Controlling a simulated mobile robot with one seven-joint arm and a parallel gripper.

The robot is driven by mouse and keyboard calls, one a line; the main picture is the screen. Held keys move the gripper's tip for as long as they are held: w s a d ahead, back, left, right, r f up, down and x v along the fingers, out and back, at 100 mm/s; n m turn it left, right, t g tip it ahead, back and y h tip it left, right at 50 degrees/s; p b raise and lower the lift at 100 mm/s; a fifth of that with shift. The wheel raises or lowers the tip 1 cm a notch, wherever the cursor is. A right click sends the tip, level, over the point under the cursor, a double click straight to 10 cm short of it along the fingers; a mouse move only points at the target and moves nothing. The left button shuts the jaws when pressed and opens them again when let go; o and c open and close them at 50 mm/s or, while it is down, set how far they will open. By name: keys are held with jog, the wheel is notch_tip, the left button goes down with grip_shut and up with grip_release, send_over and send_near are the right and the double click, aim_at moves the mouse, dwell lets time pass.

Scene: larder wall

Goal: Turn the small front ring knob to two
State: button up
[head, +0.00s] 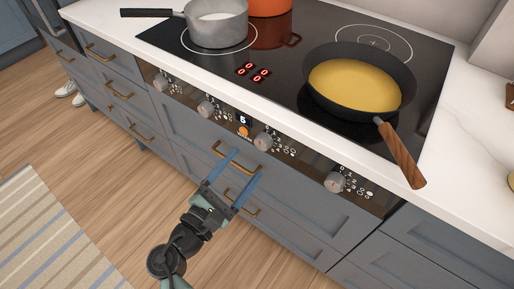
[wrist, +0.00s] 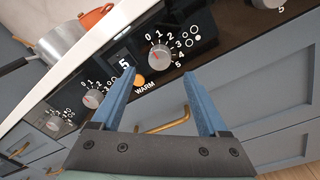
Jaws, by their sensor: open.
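A row of round grey knobs runs along the dark panel of the stove front. In the head view they are the far left knob (head: 160,80), the second knob (head: 206,109), the third knob (head: 264,141) and the far right knob (head: 335,182). My gripper (head: 247,163) is open and empty, its two blue fingers short of the panel. In the wrist view, the third knob (wrist: 160,57) lies ahead between the fingertips (wrist: 159,74), not touched. It has a 0 to 5 scale and ring symbols; its pointer is too small to read surely. I cannot tell which symbol marks the small front ring.
An orange WARM button (wrist: 139,80) and lit display (wrist: 125,64) sit left of the third knob. Above are a saucepan (head: 216,25), an orange pot (head: 268,6) and a frying pan (head: 355,85) whose wooden handle (head: 400,155) overhangs the front. Brass drawer handles (head: 238,160) lie below.

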aim_at(260, 146)
jog(key=x, duration=0.6)
jog(key=shift+w+d, duration=0.1)
jog(key=shift+w, duration=0.05)
grip_shut()
